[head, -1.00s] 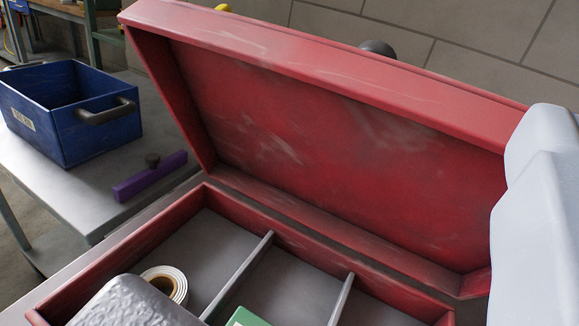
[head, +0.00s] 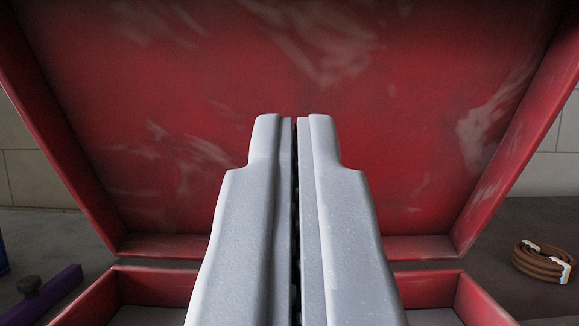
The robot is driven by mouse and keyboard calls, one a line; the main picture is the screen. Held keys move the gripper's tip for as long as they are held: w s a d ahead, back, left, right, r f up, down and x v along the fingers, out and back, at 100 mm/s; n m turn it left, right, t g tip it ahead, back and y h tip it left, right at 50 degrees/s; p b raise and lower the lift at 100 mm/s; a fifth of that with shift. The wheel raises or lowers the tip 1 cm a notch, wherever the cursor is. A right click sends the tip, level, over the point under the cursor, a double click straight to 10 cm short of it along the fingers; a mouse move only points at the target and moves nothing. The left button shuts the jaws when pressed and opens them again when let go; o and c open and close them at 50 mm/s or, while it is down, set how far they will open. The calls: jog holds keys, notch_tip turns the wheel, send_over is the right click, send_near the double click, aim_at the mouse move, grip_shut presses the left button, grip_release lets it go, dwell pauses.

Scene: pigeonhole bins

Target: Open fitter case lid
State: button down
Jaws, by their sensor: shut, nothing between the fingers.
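The red fitter case stands with its lid (head: 420,130) raised, and the scuffed inner face of the lid fills most of the view. The lower box (head: 90,298) of the case shows only at the bottom, on both sides of my gripper. My gripper (head: 294,120) is in the middle of the picture, pointing at the inside of the lid. Its two grey fingers are shut together with nothing between them. I cannot tell whether the fingertips touch the lid. The gripper hides the middle of the hinge line and most of the box's inside.
A purple bar with a dark knob (head: 46,295) lies to the left of the case. A sliver of a blue bin (head: 2,258) shows at the left edge. A coiled brown hose or cable (head: 543,262) lies on the grey surface to the right. A tiled wall (head: 35,178) stands behind.

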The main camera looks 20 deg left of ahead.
aim_at(294, 40)
jog(key=p+x, duration=0.2)
jog(key=p, duration=0.4)
jog(key=shift+w+r+p, duration=0.15)
jog(key=shift+w+p, duration=0.05)
jog(key=shift+p, duration=0.15)
jog(key=shift+w+a+r+p, duration=0.1)
jog(key=shift+w+p, duration=0.1)
jog(key=shift+p, duration=1.05)
jog(key=shift+p+x, duration=2.6)
jog(key=shift+x, duration=1.85)
